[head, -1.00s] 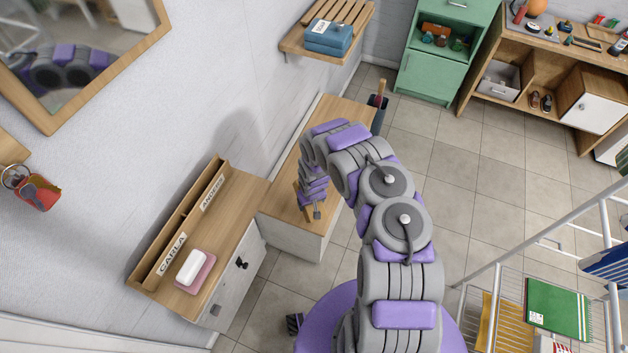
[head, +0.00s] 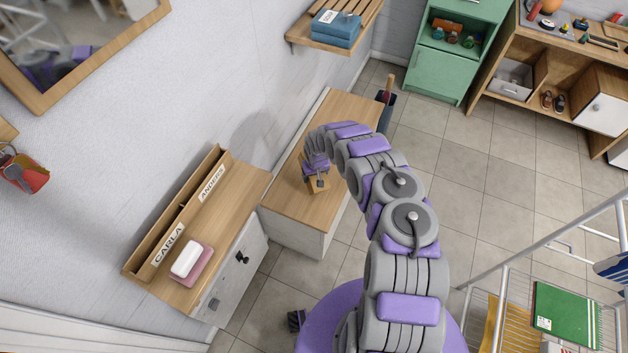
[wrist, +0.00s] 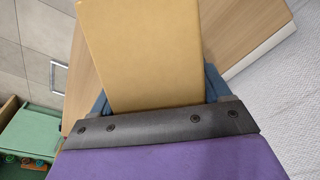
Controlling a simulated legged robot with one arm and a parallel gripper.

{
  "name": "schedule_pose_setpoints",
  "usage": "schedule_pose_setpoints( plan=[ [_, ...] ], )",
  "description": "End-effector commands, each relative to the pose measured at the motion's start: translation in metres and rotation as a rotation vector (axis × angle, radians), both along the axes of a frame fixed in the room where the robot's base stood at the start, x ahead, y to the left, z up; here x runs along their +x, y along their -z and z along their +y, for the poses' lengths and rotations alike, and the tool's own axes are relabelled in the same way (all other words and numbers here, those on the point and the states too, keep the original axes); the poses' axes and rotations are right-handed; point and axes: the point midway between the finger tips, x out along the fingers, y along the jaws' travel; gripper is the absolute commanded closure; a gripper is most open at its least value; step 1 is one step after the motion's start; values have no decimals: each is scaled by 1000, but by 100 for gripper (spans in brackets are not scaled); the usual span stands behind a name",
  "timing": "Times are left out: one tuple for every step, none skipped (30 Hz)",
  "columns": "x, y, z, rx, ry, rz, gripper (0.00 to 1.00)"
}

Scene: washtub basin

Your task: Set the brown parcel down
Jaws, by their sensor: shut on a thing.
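The brown parcel (wrist: 142,50) fills the upper middle of the wrist view as a plain tan block. My gripper (wrist: 158,95) is shut on it, with blue finger parts showing at both sides. In the head view my gripper (head: 318,172) points down over the low wooden-topped cabinet (head: 285,212) against the wall. A small part of the parcel (head: 313,186) shows beneath it, mostly hidden by the gripper. I cannot tell whether the parcel touches the cabinet top.
A nearer cabinet (head: 222,253) carries a name-labelled wooden organizer (head: 165,228) and a white block on a pink one (head: 189,262). A slatted shelf (head: 366,22) with blue boxes hangs above. A dark bin (head: 386,112) stands behind the cabinet. Much of the cabinet top is clear.

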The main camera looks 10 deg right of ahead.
Motion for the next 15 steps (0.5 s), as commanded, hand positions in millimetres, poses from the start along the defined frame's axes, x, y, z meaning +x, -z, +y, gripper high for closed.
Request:
schedule_pose_setpoints(
  plan=[
    [-2,13,1,2,1,4,100],
    [-2,18,1,2,1,4,100],
    [-2,24,2,0,0,5,100],
    [-2,28,2,-2,-1,4,100],
    [-2,31,3,-2,-1,4,100],
    [-2,33,3,-3,-1,3,100],
    [-1,34,4,-3,-1,3,100],
    [-1,34,4,-3,0,3,100],
    [-1,33,4,-6,-1,2,100],
    [-1,32,5,-5,-1,1,100],
    [-1,32,5,-6,-1,2,100],
    [-1,32,5,-6,-2,1,100],
    [-1,32,5,-6,-1,2,100],
    [-1,32,5,-6,-1,2,100],
    [-1,33,4,-5,-1,2,100]
  ],
)
